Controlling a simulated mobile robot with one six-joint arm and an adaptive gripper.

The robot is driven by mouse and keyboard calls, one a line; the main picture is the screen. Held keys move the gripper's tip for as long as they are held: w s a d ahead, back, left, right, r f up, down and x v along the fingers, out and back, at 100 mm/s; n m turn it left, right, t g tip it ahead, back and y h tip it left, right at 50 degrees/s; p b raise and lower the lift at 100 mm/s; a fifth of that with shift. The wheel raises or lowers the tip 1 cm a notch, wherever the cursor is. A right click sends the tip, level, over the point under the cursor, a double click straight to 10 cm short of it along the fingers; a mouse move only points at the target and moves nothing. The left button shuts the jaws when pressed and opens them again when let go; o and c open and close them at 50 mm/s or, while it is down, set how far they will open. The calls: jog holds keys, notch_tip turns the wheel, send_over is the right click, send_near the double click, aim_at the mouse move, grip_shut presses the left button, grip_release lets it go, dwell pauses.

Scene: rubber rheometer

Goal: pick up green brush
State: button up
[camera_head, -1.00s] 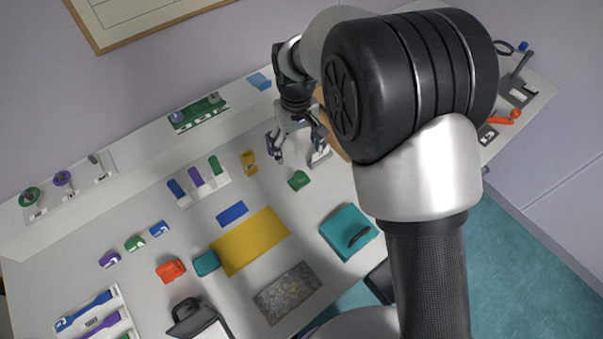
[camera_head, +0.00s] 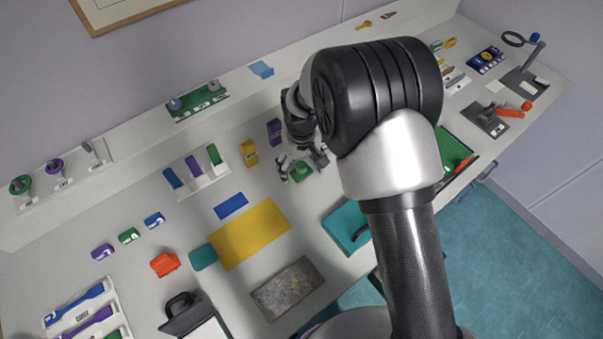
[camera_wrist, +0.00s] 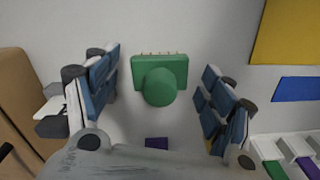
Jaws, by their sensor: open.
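The green brush (camera_wrist: 160,82) lies on the white table, centred between the two blue-padded fingers of my gripper (camera_wrist: 158,95) in the wrist view. It has a flat rectangular body, a round knob and a row of bristles along its far edge. My gripper is open, with a gap on each side of the brush. In the head view my gripper (camera_head: 302,165) is low over the green brush (camera_head: 301,172), with its fingers around it and partly hiding it.
A yellow mat (camera_head: 250,234) and a blue block (camera_head: 231,206) lie to the left. A yellow box (camera_head: 249,152) and a purple box (camera_head: 274,131) stand close by. A teal case (camera_head: 343,228) is nearer the front edge. A tube rack (camera_head: 205,178) stands further left.

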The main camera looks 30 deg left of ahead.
aim_at(301, 165)
jog(key=shift+f, duration=0.5)
jog(key=shift+r, duration=0.1)
jog(key=shift+c, duration=0.4)
jog(key=c, duration=1)
jog(key=shift+r, duration=0.1)
notch_tip(301, 165, up, 20)
jog(key=p, duration=0.5)
